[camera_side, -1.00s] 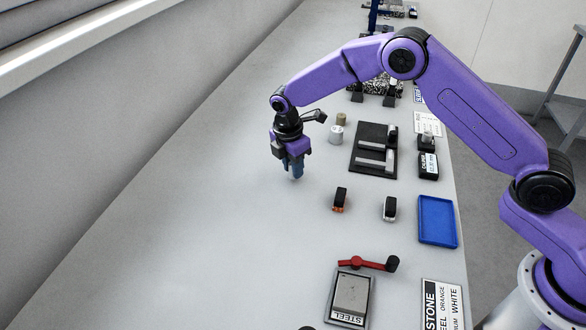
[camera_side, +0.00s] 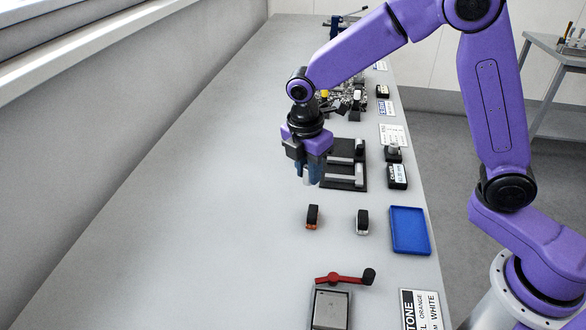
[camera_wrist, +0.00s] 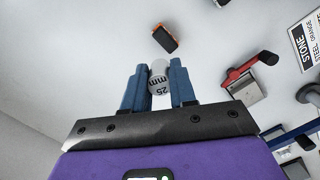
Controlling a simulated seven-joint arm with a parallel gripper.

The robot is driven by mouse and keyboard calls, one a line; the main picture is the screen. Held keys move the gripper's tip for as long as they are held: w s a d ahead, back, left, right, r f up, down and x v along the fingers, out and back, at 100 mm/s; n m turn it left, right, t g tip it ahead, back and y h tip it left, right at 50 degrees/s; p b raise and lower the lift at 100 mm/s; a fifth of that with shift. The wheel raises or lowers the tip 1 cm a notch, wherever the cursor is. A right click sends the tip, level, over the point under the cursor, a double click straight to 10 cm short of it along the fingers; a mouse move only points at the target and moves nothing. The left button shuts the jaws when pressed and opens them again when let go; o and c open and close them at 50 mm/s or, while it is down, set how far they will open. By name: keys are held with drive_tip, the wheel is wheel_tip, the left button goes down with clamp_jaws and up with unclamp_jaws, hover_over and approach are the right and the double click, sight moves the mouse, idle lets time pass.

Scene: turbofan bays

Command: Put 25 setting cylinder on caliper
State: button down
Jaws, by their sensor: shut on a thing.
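My gripper (camera_side: 307,172) is shut on a pale grey cylinder marked "25 mm" (camera_wrist: 158,80). In the wrist view the cylinder sits between the two blue fingertips. In the side view the gripper points down above the table, at the left edge of a dark plate with grey bars (camera_side: 350,183), which looks like the caliper. Part of this plate is hidden behind the gripper. I cannot tell the exact height of the cylinder above the table.
Two small dark blocks, one orange-edged (camera_side: 312,217) and one white-edged (camera_side: 362,222), stand nearer the camera. A blue tray (camera_side: 410,231) lies to their right. The table's left side is clear.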

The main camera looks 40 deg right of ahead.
drive_tip(key=shift+s+d+r, duration=0.15)
drive_tip(key=shift+s, duration=0.2)
drive_tip(key=s+d+r+n, duration=0.1)
drive_tip(key=s+d+n, duration=0.1)
drive_tip(key=d, duration=0.7)
drive_tip(key=s+d+n, duration=0.2)
drive_tip(key=d, duration=0.6)
hover_over(337, 170)
drive_tip(key=shift+n+t, duration=0.3)
drive_tip(key=f, duration=0.6)
drive_tip(key=s+f, duration=0.1)
drive_tip(key=f, duration=0.2)
drive_tip(key=shift+a+f, duration=0.15)
drive_tip(key=shift+a, duration=0.05)
drive_tip(key=shift+w+f, duration=0.2)
drive_tip(key=shift+w, duration=0.05)
drive_tip(key=shift+w+f, duration=0.1)
drive_tip(key=shift+f, duration=1.55)
drive_tip(key=shift+f, duration=0.1)
drive_tip(key=c, duration=0.9)
unclamp_jaws()
